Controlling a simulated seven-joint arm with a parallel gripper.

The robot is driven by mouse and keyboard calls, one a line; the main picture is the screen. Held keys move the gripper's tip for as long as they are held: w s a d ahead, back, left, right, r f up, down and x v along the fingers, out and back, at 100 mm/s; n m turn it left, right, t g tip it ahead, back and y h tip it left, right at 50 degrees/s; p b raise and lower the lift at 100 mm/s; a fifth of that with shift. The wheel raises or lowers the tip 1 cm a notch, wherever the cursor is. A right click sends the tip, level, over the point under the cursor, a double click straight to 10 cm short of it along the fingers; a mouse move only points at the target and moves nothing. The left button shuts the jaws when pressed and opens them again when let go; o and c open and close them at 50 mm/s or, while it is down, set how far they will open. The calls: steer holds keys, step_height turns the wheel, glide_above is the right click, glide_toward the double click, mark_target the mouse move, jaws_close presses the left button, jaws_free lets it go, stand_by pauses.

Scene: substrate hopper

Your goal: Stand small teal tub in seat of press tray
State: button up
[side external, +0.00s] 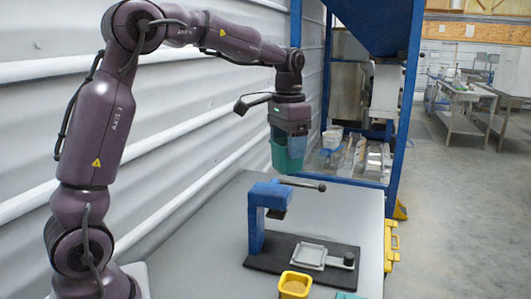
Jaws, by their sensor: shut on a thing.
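My gripper (290,130) is shut on the small teal tub (287,157) and holds it in the air, roughly upright. The tub hangs above and behind the blue press, well clear of the table. The gripper's fingers cover the tub's upper part, and its inside is hidden. The press tray (322,257) lies on a dark base plate in front of the press. Its square, pale-rimmed seat (309,255) looks empty, and a dark knob is at its right end.
The blue press (257,215) stands left of the tray, its lever (303,184) reaching right beneath the tub. A yellow tub (295,285) with tan contents stands near the front. A teal thing (348,296) is cut off by the bottom edge. The blue hopper frame (402,120) rises behind the table.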

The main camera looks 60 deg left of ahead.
steer(key=w+f+n, duration=0.1)
steer(key=w+n, duration=0.7)
steer(key=n, duration=0.1)
steer(key=f, duration=1.7)
steer(key=a+f, duration=0.1)
steer(key=f, duration=0.8)
steer(key=shift+w+f, duration=0.1)
steer(key=shift+w, duration=0.1)
steer(key=shift+f, duration=0.3)
steer(key=o, duration=0.9)
steer(key=shift+r, duration=3.75)
